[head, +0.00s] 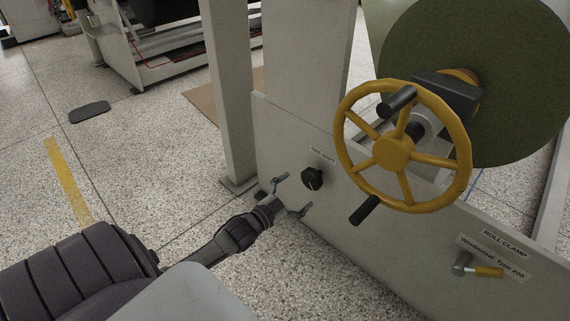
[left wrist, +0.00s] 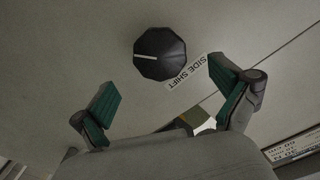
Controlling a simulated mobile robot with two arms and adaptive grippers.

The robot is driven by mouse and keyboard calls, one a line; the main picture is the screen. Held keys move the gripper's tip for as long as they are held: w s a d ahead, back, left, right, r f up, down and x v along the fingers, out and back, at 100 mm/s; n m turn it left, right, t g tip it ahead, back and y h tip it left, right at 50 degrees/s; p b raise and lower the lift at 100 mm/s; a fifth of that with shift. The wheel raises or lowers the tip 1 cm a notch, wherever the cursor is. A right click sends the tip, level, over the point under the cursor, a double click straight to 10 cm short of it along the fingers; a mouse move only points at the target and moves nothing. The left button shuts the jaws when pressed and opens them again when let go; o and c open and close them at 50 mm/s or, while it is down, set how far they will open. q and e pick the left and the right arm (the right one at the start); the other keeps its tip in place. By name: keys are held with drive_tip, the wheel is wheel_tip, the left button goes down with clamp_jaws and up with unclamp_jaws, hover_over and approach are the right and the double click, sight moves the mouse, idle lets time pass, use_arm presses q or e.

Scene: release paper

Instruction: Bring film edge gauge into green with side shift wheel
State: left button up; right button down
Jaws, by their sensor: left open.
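The black side shift knob (head: 312,178) sits on the light machine panel beside its small label. In the left wrist view the faceted knob (left wrist: 159,54) has a white line on its face, and the label (left wrist: 187,71) reads SIDE SHIFT. My left gripper (head: 292,194) is open just in front of the panel, slightly left of and below the knob. In the left wrist view the green-padded fingers (left wrist: 166,82) are spread, with the knob ahead between them and no contact visible. I cannot make out the film edge gauge. My right gripper is not in view.
A large yellow handwheel (head: 393,152) with black handles stands out right of the knob. Behind it is a big dark green roll (head: 500,60). A roll clamp lever (head: 478,269) is at lower right. A grey post (head: 233,90) rises left of the panel. Speckled floor is open at left.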

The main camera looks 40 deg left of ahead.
use_arm(q)
drive_tip(key=s, duration=0.5)
drive_tip(key=shift+s+a, duration=0.2)
drive_tip(key=shift+s, duration=0.2)
